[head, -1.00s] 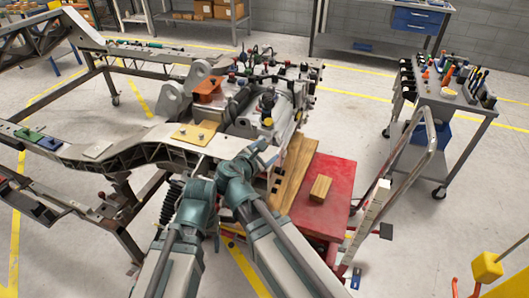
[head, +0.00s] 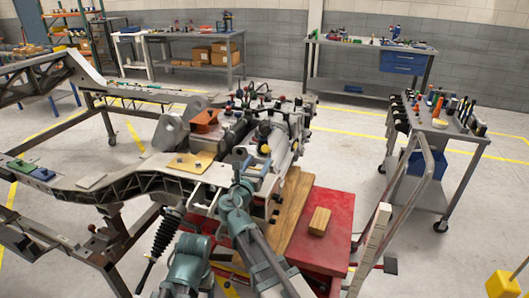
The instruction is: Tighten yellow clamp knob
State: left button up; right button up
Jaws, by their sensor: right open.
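A small yellow round knob (head: 264,149) shows on the grey mechanical assembly (head: 280,128) at the middle of the head view. My right arm reaches up from the bottom centre. Its teal gripper (head: 252,168) is open, just below and slightly left of the knob in the picture. I see a gap between them, though depth is hard to judge. My left arm shows at the bottom, left of the right arm, as a teal joint and link. Its gripper does not show. The right arm covers part of the assembly's near side.
The chassis frame (head: 130,183) runs along the left. A red table (head: 325,255) with a wooden block (head: 319,221) stands right of the arm. A tool cart (head: 445,135) is at right, and a yellow block (head: 501,284) is at lower right.

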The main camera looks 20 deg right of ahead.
aim_at(265, 150)
jog(key=x, duration=0.7)
jog(key=shift+w+d, duration=0.15)
jog(key=shift+w, duration=0.15)
grip_shut()
